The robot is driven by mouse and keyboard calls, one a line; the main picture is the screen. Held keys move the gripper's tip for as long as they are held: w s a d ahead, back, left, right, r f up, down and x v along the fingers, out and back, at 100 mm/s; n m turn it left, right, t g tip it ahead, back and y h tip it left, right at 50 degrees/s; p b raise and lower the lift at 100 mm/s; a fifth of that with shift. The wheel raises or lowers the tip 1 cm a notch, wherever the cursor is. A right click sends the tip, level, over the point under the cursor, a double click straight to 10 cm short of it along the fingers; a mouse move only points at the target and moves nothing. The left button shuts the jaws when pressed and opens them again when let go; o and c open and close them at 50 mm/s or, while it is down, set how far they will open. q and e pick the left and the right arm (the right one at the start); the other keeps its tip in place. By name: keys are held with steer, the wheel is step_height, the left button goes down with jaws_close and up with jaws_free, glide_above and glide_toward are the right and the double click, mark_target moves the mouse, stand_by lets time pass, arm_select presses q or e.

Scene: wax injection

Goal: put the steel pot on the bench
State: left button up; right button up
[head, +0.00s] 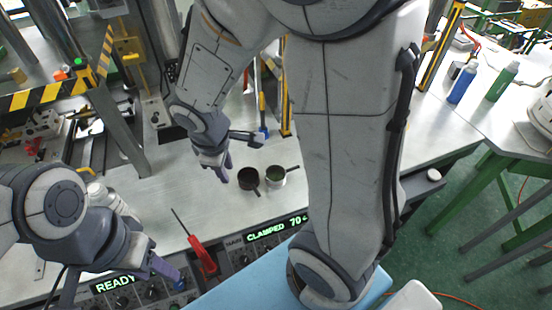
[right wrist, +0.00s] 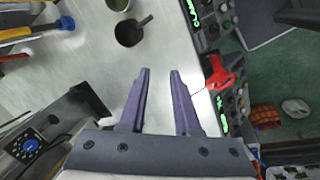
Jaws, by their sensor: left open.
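The steel pot (head: 276,182) stands upright on the metal bench (head: 185,195), with its dark handle toward the right and something greenish inside. In the right wrist view the steel pot (right wrist: 118,4) shows only partly at the top edge. A dark pot (head: 248,180) stands right beside it; it also shows in the right wrist view (right wrist: 128,35). My right gripper (head: 224,173) is above the bench, left of both pots, with its purple fingers (right wrist: 161,72) apart and nothing between them. My left gripper (head: 168,270) is at the lower left near the control panel, open, apart from the pots.
A white bottle (head: 97,192) stands behind my left arm. Blue (head: 462,82) and green (head: 502,82) bottles stand on the right table. Bench around the pots is mostly clear.

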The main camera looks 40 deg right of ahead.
steer(key=w+d+f+n+p, duration=0.25)
steer(key=w+d, duration=0.35)
steer(key=d, duration=0.6)
arm_select(q)
step_height(320, 180, up, 7)
steer(key=p, duration=0.3)
arm_select(e)
steer(key=n+y, duration=0.1)
steer(key=n, duration=0.3)
glide_toward(291, 169)
steer(key=f+b, duration=0.2)
steer(key=f, duration=0.1)
steer(key=w+f+b, duration=0.1)
steer(key=f, duration=0.1)
steer(key=shift+d+f+b, duration=0.2)
steer(key=shift+d+b, duration=0.15)
steer(key=f+b, duration=0.2)
steer(key=f, duration=0.1)
steer(key=f+b, duration=0.1)
steer(key=f, duration=0.1)
steer(key=shift+w+f+b, duration=0.1)
steer(key=shift+w+b, duration=0.3)
arm_select(q)
step_height(291, 169, down, 8)
steer(key=shift+r, duration=0.25)
arm_select(e)
steer(key=shift+c, duration=0.3)
jaws_close()
